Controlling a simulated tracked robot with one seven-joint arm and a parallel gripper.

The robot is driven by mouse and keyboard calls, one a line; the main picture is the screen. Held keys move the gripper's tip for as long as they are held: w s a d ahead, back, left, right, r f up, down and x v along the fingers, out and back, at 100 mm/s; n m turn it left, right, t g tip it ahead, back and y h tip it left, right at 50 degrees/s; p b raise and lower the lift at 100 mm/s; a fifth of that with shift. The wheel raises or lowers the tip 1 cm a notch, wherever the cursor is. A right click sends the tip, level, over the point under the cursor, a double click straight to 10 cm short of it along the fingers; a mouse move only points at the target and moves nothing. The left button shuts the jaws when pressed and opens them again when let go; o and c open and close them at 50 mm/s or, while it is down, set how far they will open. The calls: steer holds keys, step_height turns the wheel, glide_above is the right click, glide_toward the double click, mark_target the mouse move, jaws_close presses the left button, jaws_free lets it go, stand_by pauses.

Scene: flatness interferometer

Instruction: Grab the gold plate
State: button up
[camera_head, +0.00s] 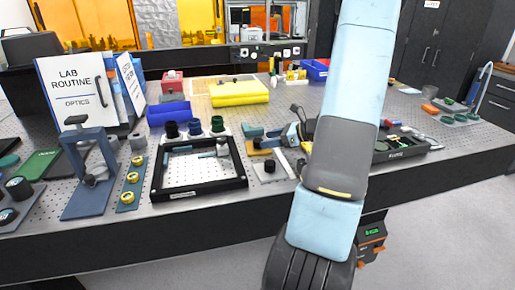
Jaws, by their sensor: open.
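A small flat gold piece (259,151), which looks like the gold plate, lies on the perforated optics table right of the black frame. It is partly covered from view by teal parts that look like the fingers of my gripper (262,138). The fingers are spread apart, and I see nothing between them. They are at or just above the gold piece; I cannot tell whether they touch it. My arm hides the rest of the wrist and part of the table behind it.
A black rectangular frame (200,190) stands left of the gold piece, with a small pale plate (269,170) in front. Dark knobs (194,128), a yellow block (240,94) and a blue block (168,113) stand behind. A black tray (405,150) is right of my arm.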

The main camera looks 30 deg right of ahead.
mark_target(259, 140)
steer(key=x, duration=0.5)
steer(key=shift+a+r, duration=0.2)
steer(key=shift+a, duration=0.05)
jaws_close()
stand_by(0.4)
steer(key=shift+r, duration=0.1)
